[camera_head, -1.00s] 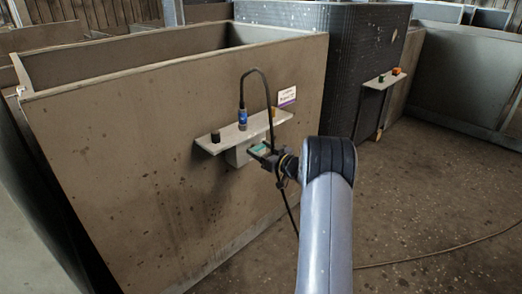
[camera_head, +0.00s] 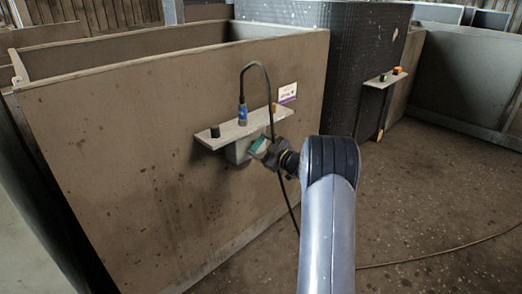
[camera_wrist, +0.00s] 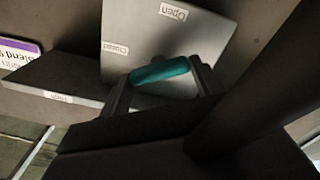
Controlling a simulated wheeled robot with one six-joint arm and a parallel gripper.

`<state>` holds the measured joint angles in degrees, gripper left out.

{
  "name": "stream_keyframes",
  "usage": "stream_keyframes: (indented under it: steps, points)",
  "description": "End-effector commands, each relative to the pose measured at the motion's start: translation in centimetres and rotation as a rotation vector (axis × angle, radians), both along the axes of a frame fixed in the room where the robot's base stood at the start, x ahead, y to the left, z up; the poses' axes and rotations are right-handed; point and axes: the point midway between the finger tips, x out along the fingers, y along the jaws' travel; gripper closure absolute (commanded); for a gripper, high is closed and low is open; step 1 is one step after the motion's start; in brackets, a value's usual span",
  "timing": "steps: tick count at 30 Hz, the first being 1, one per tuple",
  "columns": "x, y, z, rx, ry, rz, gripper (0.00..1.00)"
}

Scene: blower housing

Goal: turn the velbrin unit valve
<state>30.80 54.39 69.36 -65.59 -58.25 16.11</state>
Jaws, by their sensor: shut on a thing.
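The valve has a teal handle (camera_wrist: 160,71) on a grey box (camera_wrist: 140,30), with labels reading "Open" (camera_wrist: 174,12) and "Closed" (camera_wrist: 115,48). The grey box (camera_head: 238,153) sits under a shelf on the brown panel in the head view. My gripper (camera_wrist: 164,82) is shut on the teal handle, with one finger at each end of it. In the head view my gripper (camera_head: 268,153) reaches the handle (camera_head: 258,146) from the right, and the handle is tilted. I cannot tell which label the handle points to.
A grey shelf (camera_head: 228,133) above the box bears a black knob (camera_head: 214,131), a blue connector (camera_head: 242,116) with a looping black cable and a yellow piece (camera_head: 273,108). A purple-and-white sign (camera_head: 287,93) is behind. Another shelf (camera_head: 380,81) stands at the right. The floor at right is open.

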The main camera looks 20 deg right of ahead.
Motion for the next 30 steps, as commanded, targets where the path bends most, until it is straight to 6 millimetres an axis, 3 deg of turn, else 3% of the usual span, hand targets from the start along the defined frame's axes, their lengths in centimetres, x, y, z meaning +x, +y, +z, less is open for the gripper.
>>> stream_keyframes:
  steps: [18, 30]
  points:
    - [-0.06, 0.20, -0.57, -0.534, -0.194, 0.001, 0.61]
    - [-0.07, 0.24, -0.52, -0.739, -0.268, 0.002, 0.61]
